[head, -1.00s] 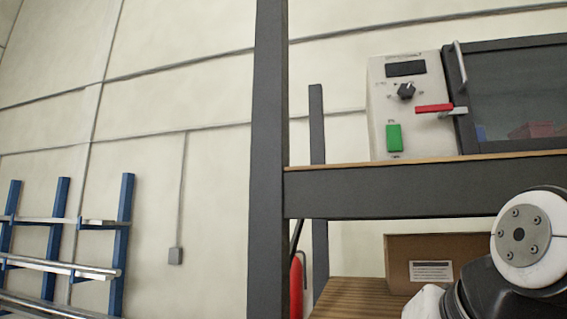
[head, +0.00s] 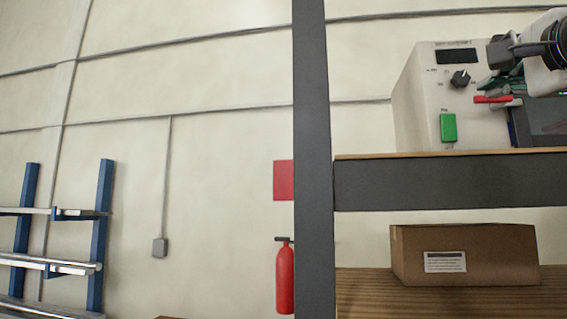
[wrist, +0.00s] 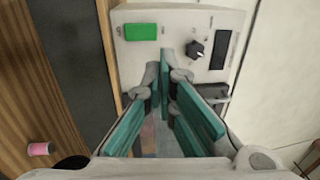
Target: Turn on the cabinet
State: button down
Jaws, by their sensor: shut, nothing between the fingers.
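The cabinet (head: 420,100) stands on the upper shelf at the right of the head view. Its pale front panel has a dark display (head: 456,56), a black knob (head: 460,78) and a green switch (head: 448,127). A red-gripped handle (head: 493,99) sits beside the panel, near the door. My gripper (head: 497,82) is in front of the cabinet, right of the knob and just above the red handle in the picture. In the wrist view its teal fingers (wrist: 170,78) are shut and empty. The green switch (wrist: 141,32) and knob (wrist: 195,49) lie beyond the fingertips, apart from them.
A grey shelf post (head: 312,150) and beam (head: 440,182) frame the shelf. A cardboard box (head: 465,255) sits on the lower shelf. A red fire extinguisher (head: 285,278) and blue racks (head: 103,230) are left. The wrist view shows a pink spool (wrist: 38,149) on wood.

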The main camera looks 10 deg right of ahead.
jog(key=p, duration=0.2)
send_near(448, 128)
jog(key=w+r, duration=0.1)
jog(key=w, duration=0.1)
jog(key=w+d+r, duration=0.1)
jog(key=w+r, duration=0.1)
jog(key=w+d+r, duration=0.1)
jog(key=w, duration=0.1)
jog(key=shift+d+r, duration=0.15)
jog(key=shift+r, duration=0.1)
jog(key=shift+r, duration=0.1)
